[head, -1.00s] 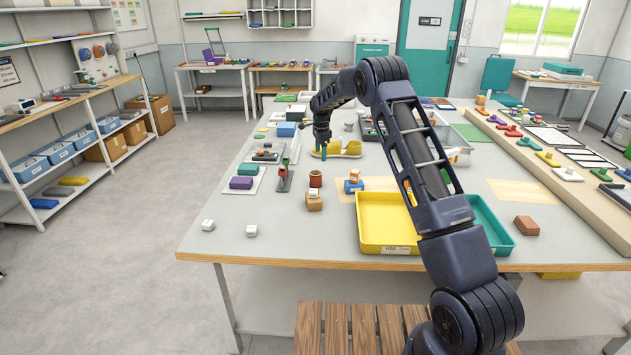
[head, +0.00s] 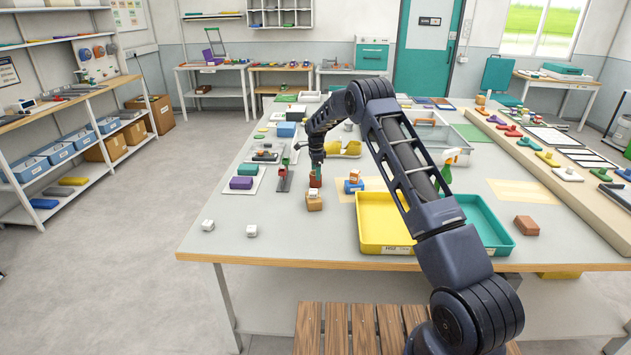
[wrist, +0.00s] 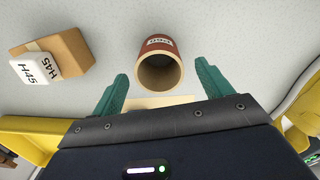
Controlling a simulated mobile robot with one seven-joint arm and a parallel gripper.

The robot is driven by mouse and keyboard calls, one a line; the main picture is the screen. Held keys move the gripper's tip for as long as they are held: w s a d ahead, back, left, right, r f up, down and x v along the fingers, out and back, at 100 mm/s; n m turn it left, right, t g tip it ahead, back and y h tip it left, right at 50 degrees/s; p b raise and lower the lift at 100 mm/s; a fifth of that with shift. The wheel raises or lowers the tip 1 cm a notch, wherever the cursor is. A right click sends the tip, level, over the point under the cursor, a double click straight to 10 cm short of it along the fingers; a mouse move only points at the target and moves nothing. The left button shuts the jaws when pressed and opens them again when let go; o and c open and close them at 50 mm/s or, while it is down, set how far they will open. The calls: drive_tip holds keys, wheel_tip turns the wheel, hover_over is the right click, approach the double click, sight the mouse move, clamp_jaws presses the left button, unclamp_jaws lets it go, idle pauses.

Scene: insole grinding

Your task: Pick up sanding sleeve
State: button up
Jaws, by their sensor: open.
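The sanding sleeve (wrist: 160,66) is a short reddish-brown hollow cylinder with a tan rim and a white printed label. It stands on the table (wrist: 225,35), and its open top faces the wrist camera. In the head view the sleeve (head: 315,181) is partly hidden behind my gripper (head: 316,168). In the wrist view my gripper (wrist: 160,88) is open, with one teal finger at each side of the picture and the sleeve between and just beyond the fingertips. Nothing is held.
A tan block (wrist: 62,52) with a white H45-marked piece (wrist: 35,68) lies left of the sleeve in the wrist view. A yellow tray (head: 384,249) and a teal tray (head: 488,240) stand at the front. A blue block with a white-and-orange item (head: 354,182) is to the right.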

wheel_tip(320, 180, down, 4)
drive_tip(key=shift+f, duration=0.15)
drive_tip(key=c, duration=1)
drive_tip(key=shift+c, duration=0.2)
